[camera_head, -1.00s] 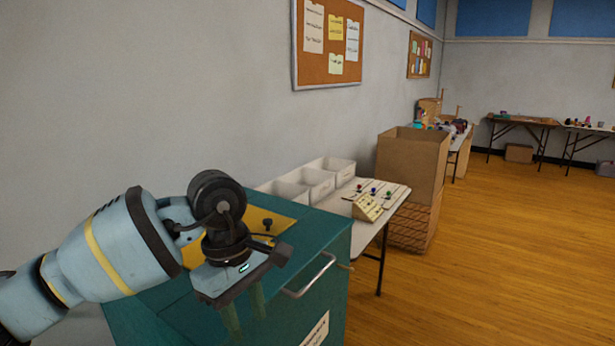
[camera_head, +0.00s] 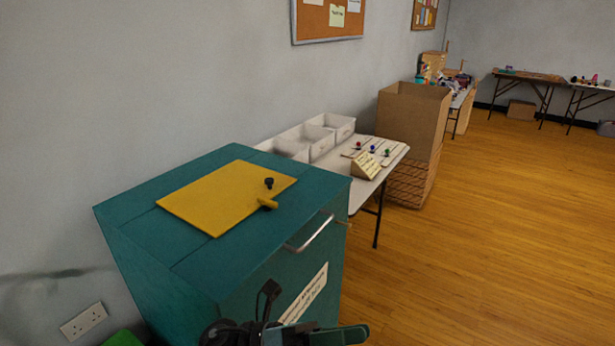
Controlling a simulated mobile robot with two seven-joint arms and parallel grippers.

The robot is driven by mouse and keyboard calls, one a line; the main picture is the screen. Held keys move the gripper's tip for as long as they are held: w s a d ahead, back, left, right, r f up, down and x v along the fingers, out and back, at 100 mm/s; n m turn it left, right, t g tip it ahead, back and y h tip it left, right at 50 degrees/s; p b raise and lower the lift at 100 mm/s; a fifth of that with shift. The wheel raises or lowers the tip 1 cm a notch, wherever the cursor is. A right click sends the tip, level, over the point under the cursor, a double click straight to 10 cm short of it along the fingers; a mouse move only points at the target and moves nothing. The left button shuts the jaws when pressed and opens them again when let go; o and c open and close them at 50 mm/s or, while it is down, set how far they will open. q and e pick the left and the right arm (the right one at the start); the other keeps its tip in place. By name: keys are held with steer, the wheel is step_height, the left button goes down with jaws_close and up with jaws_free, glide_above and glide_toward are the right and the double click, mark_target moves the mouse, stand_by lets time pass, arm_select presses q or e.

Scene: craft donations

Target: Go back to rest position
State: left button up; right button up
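My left gripper (camera_head: 318,336) shows only in part at the bottom edge, low in front of a teal cabinet. A dark green finger part and black wrist parts are visible; the rest is cut off, so I cannot tell its opening or whether it holds anything. My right gripper is not in view. The teal cabinet (camera_head: 130,205) has a yellow panel (camera_head: 215,200) on top with a black knob and a small yellow tab. A metal handle (camera_head: 312,235) and a white label (camera_head: 303,296) are on its side.
Behind the cabinet, a white table (camera_head: 393,160) holds white bins (camera_head: 325,142) and a small slanted sign (camera_head: 366,166). A large cardboard box (camera_head: 412,118) stands beyond it. Wooden floor (camera_head: 500,240) is clear on the right. More tables (camera_head: 530,76) stand far back.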

arm_select(q)
steer(key=s+a+f+n+t+y+p, duration=0.1)
steer(key=a+f+n+t+y, duration=0.7)
steer(key=n, duration=0.8)
steer(key=s+a+f+n+t+y+p, duration=0.1)
steer(key=a+f+n+t+y+p, duration=0.1)
steer(key=a+f+n+t+y, duration=1.05)
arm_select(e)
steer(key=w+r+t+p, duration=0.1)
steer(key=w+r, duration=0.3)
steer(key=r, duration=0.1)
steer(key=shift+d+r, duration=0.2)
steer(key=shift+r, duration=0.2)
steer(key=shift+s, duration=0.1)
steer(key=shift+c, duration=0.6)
arm_select(q)
steer(key=s+a+f+n+g, duration=0.2)
steer(key=s+f+n+g, duration=0.3)
steer(key=s, duration=0.5)
steer(key=s+a+f+n+g, duration=0.3)
steer(key=s+f+n+g, duration=0.2)
steer(key=s+n, duration=0.3)
steer(key=shift+s+n+h, duration=0.35)
steer(key=shift+s+h, duration=0.1)
steer(key=shift+s, duration=0.8)
